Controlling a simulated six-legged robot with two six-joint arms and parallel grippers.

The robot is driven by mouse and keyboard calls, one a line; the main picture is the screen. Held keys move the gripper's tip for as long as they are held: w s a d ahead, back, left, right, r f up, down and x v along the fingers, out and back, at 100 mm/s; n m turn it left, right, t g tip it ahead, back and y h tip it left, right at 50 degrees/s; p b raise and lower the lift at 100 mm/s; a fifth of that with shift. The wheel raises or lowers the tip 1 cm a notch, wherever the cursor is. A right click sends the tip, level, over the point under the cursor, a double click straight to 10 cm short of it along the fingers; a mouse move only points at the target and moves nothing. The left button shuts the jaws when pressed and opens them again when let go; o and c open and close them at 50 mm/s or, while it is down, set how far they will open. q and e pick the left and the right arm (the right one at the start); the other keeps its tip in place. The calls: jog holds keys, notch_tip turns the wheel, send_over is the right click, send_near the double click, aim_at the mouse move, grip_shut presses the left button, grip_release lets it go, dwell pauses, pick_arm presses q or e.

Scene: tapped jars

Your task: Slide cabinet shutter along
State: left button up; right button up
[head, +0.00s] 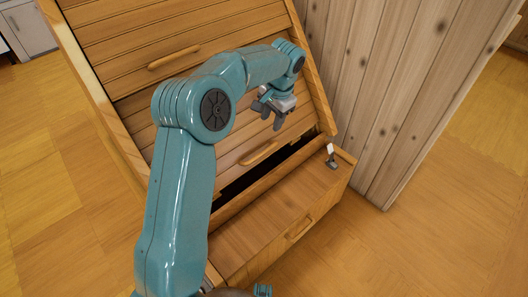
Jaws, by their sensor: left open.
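A wooden slatted cabinet (128,155) leans across the middle of the head view. Its upper slatted shutter panel (125,45) has a wooden bar handle (173,58). A lower slatted panel has another bar handle (259,154), with a dark gap (290,160) beneath it. My left gripper (273,116) is open and appears empty in front of the slats, above and to the right of the lower handle. I cannot tell whether its fingertips touch the slats. My left arm hides part of the cabinet's left and middle. My right gripper is not seen.
A wooden drawer front (262,250) with a handle (298,228) juts out below the gap. A small metal piece with a white tag (331,155) sits on its right end. A plank wall (390,90) stands close on the right. The wooden floor (400,250) is clear at lower right.

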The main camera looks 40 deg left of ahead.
aim_at(264, 151)
pick_arm(q)
jog(key=a+f+b, duration=0.1)
jog(key=f, duration=0.4)
jog(key=a+f+b, duration=0.1)
jog(key=f+b, duration=0.1)
jog(key=f, duration=0.3)
jog(key=a+f+b, duration=0.1)
jog(key=f+b, duration=0.1)
jog(key=f, duration=0.3)
jog(key=shift+w+f, duration=0.1)
jog(key=shift+f, duration=0.1)
grip_shut()
